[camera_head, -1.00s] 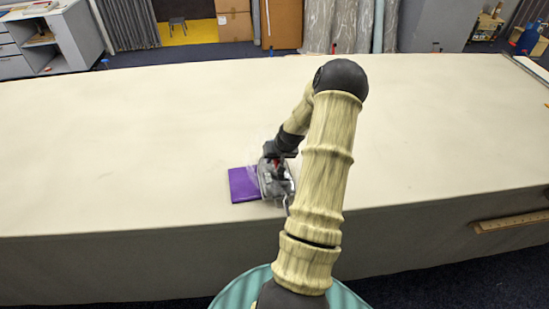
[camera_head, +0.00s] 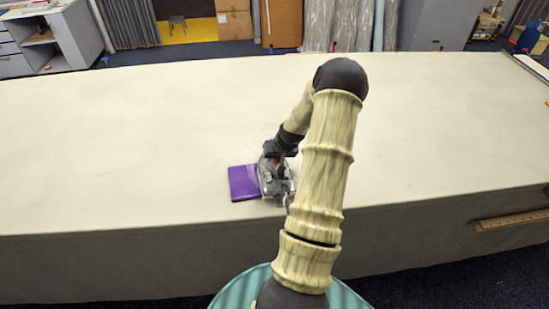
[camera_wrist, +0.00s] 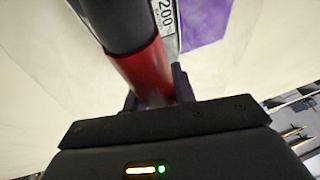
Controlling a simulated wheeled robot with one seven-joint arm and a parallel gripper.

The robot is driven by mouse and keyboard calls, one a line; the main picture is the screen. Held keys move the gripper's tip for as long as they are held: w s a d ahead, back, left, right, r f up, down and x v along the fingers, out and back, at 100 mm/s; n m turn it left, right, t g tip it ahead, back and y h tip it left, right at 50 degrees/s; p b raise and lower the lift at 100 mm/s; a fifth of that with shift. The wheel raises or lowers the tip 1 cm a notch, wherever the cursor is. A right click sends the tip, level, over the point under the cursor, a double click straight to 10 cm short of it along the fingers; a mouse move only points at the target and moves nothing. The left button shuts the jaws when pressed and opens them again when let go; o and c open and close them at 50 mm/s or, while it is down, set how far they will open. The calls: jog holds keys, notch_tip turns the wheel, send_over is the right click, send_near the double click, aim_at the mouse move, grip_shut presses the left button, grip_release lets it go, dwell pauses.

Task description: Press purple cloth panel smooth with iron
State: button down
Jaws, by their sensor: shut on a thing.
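The purple cloth panel (camera_head: 243,183) lies on the table near its front edge; it also shows in the wrist view (camera_wrist: 206,22). The iron (camera_head: 276,180) is at the panel's right side and covers its right part. My gripper (camera_wrist: 152,95) is shut on the iron's handle, which is red and dark in the wrist view. My forearm hides part of the iron's right side in the head view. Whether the iron's sole touches the cloth I cannot tell.
The long cream cloth table (camera_head: 150,130) is clear around the panel and iron. Its front edge runs just below them. A wooden ruler (camera_head: 510,220) is at the table's front side on the right. Cabinets and boxes stand behind the table.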

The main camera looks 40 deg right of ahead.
jog(key=shift+w+f+b, duration=0.1)
jog(key=shift+f+b, duration=0.2)
jog(key=shift+b, duration=0.05)
dwell(0.3)
jog(key=shift+s+a+f, duration=0.15)
jog(key=shift+s+f, duration=0.1)
dwell(1.8)
jog(key=shift+w+d+r+p, duration=0.1)
jog(key=shift+r+p, duration=0.6)
jog(key=shift+r, duration=0.45)
jog(key=shift+w+d+r+p, duration=0.1)
jog(key=shift+r+p, duration=0.55)
jog(key=shift+r, duration=0.5)
jog(key=shift+r+p, duration=0.8)
jog(key=shift+r, duration=0.6)
jog(key=shift+r+p, duration=1.9)
jog(key=shift+r, duration=1.15)
jog(key=shift+w+a+f, duration=0.1)
